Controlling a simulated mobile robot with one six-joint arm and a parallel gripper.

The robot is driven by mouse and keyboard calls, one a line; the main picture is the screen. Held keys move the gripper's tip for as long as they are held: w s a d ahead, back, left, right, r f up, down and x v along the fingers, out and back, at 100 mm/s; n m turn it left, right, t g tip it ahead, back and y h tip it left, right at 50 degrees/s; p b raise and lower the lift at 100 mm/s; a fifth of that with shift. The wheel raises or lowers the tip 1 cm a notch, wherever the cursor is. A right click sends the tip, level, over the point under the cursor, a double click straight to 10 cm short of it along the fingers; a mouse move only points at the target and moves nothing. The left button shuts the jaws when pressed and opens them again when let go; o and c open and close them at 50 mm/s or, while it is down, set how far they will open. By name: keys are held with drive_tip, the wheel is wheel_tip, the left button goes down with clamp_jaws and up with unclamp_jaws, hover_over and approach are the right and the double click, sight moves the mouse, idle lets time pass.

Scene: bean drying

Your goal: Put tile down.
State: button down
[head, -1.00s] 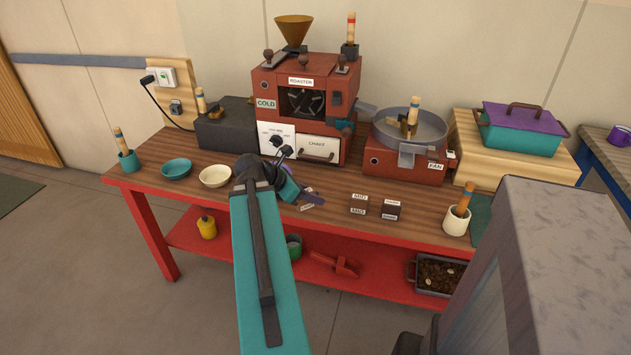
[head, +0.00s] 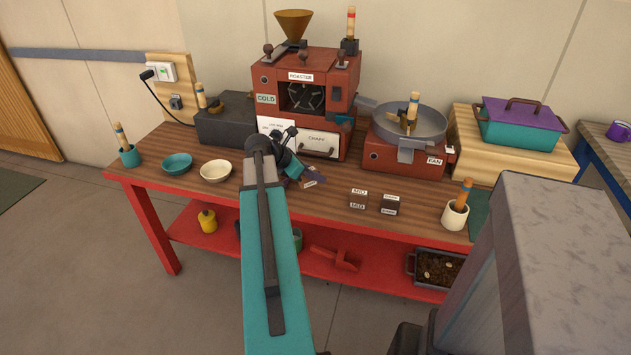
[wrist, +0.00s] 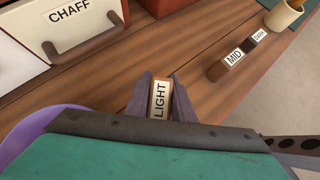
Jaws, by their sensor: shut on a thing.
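My gripper (wrist: 160,98) is shut on a small brown tile with a white label reading LIGHT (wrist: 160,102), seen between its fingers in the wrist view. In the head view my gripper (head: 308,178) is over the wooden bench top, in front of the roaster, partly behind my arm. The LIGHT tile also shows there (head: 314,181), small. I cannot tell whether it touches the wood. The MID tile (head: 358,200) and a dark tile (head: 391,205) stand side by side on the bench to the right. Both also show in the wrist view, MID (wrist: 231,61) and the other (wrist: 258,37).
The red roaster (head: 305,88) with its CHAFF drawer (head: 318,147) stands behind my gripper. A cream bowl (head: 216,171) and teal bowl (head: 177,165) are to the left. A white cup (head: 454,216) is at the right. Bare wood lies between LIGHT and MID.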

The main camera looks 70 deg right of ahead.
sight(316, 188)
drive_tip(key=shift+w+d, duration=0.2)
drive_tip(key=shift+d, duration=0.55)
drive_tip(key=shift+f, duration=0.1)
drive_tip(key=shift+f, duration=1.7)
drive_tip(key=shift+f, duration=0.15)
drive_tip(key=c, duration=1.5)
unclamp_jaws()
drive_tip(key=shift+c, duration=0.2)
drive_tip(key=shift+r, duration=0.2)
drive_tip(key=v, duration=1.2)
